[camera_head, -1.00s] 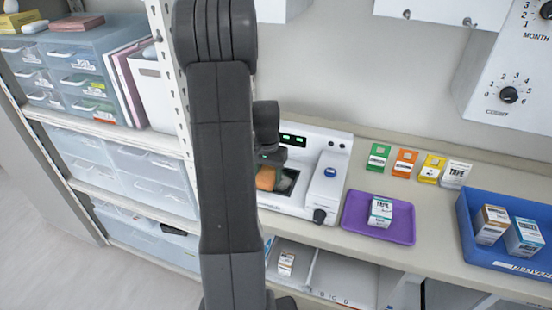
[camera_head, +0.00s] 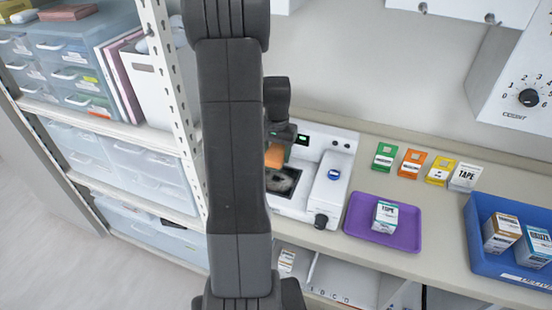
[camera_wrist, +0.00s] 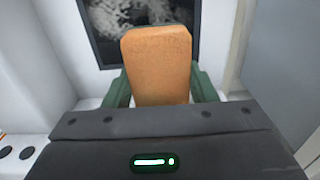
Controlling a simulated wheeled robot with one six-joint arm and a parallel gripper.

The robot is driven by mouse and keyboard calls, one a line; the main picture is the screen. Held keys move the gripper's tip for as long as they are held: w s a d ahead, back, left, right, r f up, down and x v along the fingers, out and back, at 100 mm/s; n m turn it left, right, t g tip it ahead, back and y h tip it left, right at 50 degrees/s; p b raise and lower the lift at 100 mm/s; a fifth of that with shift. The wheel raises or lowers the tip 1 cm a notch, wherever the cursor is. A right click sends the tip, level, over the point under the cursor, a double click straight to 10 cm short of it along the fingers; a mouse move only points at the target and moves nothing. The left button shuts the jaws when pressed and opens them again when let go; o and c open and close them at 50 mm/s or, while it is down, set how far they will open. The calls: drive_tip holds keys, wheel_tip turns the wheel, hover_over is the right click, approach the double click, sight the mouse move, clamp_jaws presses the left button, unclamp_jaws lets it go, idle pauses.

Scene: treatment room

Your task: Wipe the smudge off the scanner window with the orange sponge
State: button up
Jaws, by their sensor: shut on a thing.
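The orange sponge (camera_head: 274,155) is held in my gripper (camera_head: 283,140), above the white scanner (camera_head: 322,215). In the wrist view the sponge (camera_wrist: 158,62) sits between the green fingers of my gripper (camera_wrist: 160,85), which are shut on it. The dark scanner window (camera_head: 285,182) lies below and in front of the sponge, with a grey, mottled smudge (camera_head: 281,184) on it. The smudge also shows in the wrist view (camera_wrist: 128,18), just beyond the sponge's tip. The sponge appears raised off the window. My arm hides the scanner's left part.
Several small boxes stand along the back of the counter. A blue bin (camera_head: 480,255) is at the far right. A shelf upright (camera_head: 182,110) rises left of my arm.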

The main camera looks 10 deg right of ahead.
sight(276, 151)
drive_tip(key=shift+r+p, duration=1.6)
drive_tip(key=shift+r, duration=1.1)
